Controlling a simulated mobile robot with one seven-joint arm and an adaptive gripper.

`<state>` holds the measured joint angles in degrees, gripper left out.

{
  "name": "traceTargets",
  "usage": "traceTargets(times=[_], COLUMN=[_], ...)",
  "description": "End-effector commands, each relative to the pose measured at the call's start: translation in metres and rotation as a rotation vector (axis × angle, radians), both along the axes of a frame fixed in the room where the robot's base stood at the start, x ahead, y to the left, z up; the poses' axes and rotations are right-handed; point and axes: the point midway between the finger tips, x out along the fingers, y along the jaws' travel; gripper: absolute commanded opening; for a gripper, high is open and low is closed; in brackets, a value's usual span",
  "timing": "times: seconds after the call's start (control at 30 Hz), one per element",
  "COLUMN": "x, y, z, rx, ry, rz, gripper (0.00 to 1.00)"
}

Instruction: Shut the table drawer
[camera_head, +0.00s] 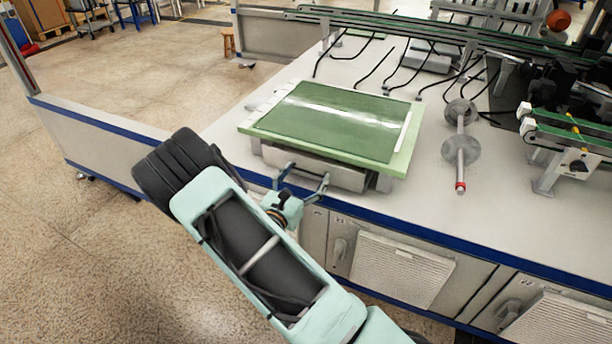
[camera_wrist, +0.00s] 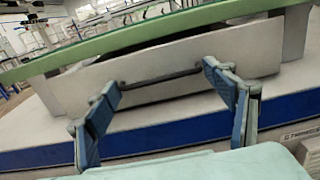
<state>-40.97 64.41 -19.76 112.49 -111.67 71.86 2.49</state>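The table drawer (camera_head: 340,178) is under the green-topped table (camera_head: 401,150) on the workbench. Its pale front (camera_wrist: 180,55) fills the middle of the wrist view, with a thin dark bar handle (camera_wrist: 160,79) across it. A dark gap shows between the top of the front and the green top, so the drawer seems to stand a little out; how far is hard to tell. My gripper (camera_head: 303,178) is in front of the drawer with its fingers spread and empty. In the wrist view the fingertips (camera_wrist: 161,80) lie either side of the handle; contact cannot be told.
The white workbench (camera_head: 425,205) has a blue front edge below my gripper. A rod with discs (camera_head: 461,165) lies right of the table, and a green conveyor (camera_head: 570,135) is further right. Cabinets with vented panels (camera_head: 402,268) are below. Open floor lies to the left.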

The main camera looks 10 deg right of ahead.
Motion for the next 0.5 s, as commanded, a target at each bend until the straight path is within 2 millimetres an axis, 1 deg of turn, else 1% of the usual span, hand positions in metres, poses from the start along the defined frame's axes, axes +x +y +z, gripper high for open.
traceTargets(times=[0.03, 0.07, 0.33, 0.37, 0.5], x=[-0.0005, -0.0005, -0.0010, -0.0010, 0.0050], y=[-0.0009, -0.0009, -0.0017, -0.0017, -0.0069], z=[0.0000, 0.0000, -0.0002, -0.0002, 0.0003], rx=[0.000, 0.000, -0.001, -0.001, -0.001], ry=[0.000, 0.000, 0.001, 0.001, -0.001], rz=[-0.002, -0.003, -0.004, -0.004, -0.006], gripper=[0.68, 0.64, 0.34, 0.32, 0.32])
